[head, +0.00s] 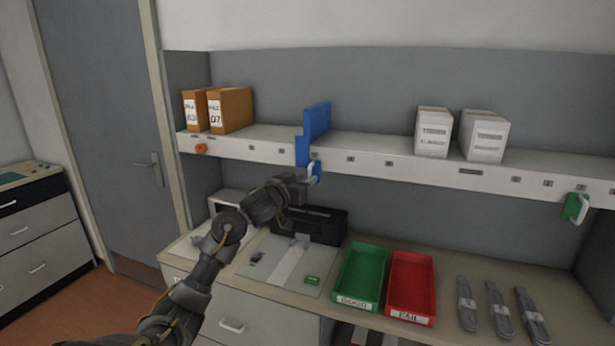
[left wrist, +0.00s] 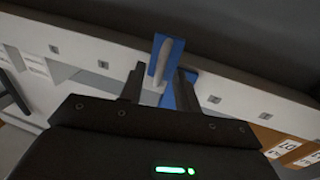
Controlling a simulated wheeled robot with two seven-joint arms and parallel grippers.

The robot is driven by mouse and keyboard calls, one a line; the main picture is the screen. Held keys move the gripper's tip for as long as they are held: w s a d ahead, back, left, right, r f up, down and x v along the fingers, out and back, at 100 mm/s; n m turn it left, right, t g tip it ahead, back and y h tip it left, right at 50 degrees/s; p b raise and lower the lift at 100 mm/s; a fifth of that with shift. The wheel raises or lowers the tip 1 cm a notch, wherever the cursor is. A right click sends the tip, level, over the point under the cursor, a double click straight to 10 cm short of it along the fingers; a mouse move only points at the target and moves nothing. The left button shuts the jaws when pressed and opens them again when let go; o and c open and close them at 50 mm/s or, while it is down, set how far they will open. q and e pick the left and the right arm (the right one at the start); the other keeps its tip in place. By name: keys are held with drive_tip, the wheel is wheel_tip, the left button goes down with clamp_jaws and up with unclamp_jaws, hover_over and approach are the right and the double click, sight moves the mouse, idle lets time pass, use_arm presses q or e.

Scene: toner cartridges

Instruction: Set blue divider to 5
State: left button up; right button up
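The blue divider (head: 317,121) stands upright on the long white shelf (head: 385,160), between the orange boxes and the white boxes. Its lower front part with a pale handle (head: 313,170) hangs over the shelf's front edge. My left gripper (head: 307,181) is at this handle, just below the shelf edge. In the left wrist view the blue divider (left wrist: 172,50) shows ahead, with the handle between my two dark fingers (left wrist: 159,84). The fingers stand apart, with gaps showing beside the handle. The marks on the shelf edge are too small to read. My right gripper is out of view.
Orange boxes (head: 231,109) stand left on the shelf, and white boxes (head: 484,136) stand right. A green clip (head: 575,207) hangs at the shelf's right end. Below are a black device (head: 308,224), a green tray (head: 360,277), a red tray (head: 411,286) and several grey tools (head: 498,310).

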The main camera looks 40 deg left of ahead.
use_arm(q)
drive_tip(key=shift+w+a, duration=0.15)
drive_tip(key=shift+w, duration=0.75)
clamp_jaws()
